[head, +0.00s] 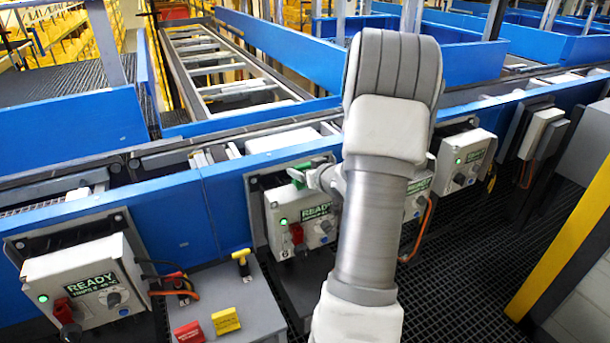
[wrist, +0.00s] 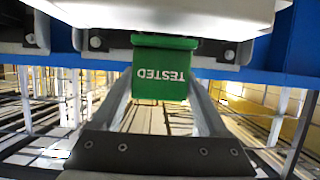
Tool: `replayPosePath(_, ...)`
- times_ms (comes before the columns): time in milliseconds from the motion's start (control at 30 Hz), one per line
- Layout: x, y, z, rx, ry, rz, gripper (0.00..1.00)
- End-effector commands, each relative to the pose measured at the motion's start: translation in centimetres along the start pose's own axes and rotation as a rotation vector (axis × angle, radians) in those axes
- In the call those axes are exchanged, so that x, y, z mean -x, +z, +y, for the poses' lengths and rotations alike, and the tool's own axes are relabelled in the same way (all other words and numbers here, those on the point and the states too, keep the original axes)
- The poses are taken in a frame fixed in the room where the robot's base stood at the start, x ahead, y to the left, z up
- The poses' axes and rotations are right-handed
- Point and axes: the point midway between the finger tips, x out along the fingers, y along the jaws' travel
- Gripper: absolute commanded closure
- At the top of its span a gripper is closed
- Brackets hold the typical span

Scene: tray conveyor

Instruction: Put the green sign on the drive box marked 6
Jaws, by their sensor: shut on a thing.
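The green sign (wrist: 160,72), lettered TESTED, is between the two fingers of my gripper (wrist: 160,88) in the wrist view, with its lettering upside down. In the head view the green sign (head: 298,177) shows at the top of a white drive box (head: 305,217) with a READY display. My gripper (head: 318,180) is at that box's top edge, partly hidden by my arm. In the wrist view a white box surface (wrist: 150,14) is right beyond the sign; I cannot tell whether they touch. I cannot read a 6 on any box.
Other drive boxes hang along the blue conveyor rail: one at left (head: 85,285), one partly behind my arm (head: 418,190), one at right (head: 465,160). A grey stand (head: 240,300) holds a red sign (head: 189,332) and yellow signs (head: 225,321).

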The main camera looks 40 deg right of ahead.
Motion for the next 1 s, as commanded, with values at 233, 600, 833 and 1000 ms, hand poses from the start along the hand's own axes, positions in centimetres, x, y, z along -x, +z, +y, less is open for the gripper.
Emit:
replayPosePath(233, -0.5, 1.17, 0.01, 0.001, 0.001, 0.002, 0.86)
replayPosePath(600, -0.65, 1.6, 0.01, 0.0, 0.0, 0.001, 0.03)
replayPosePath(833, -0.63, 1.57, 0.02, 0.0, 0.0, 0.001, 0.0)
replayPosePath(1000, -0.05, 1.09, 0.09, 0.0, 0.002, 0.001, 0.0)
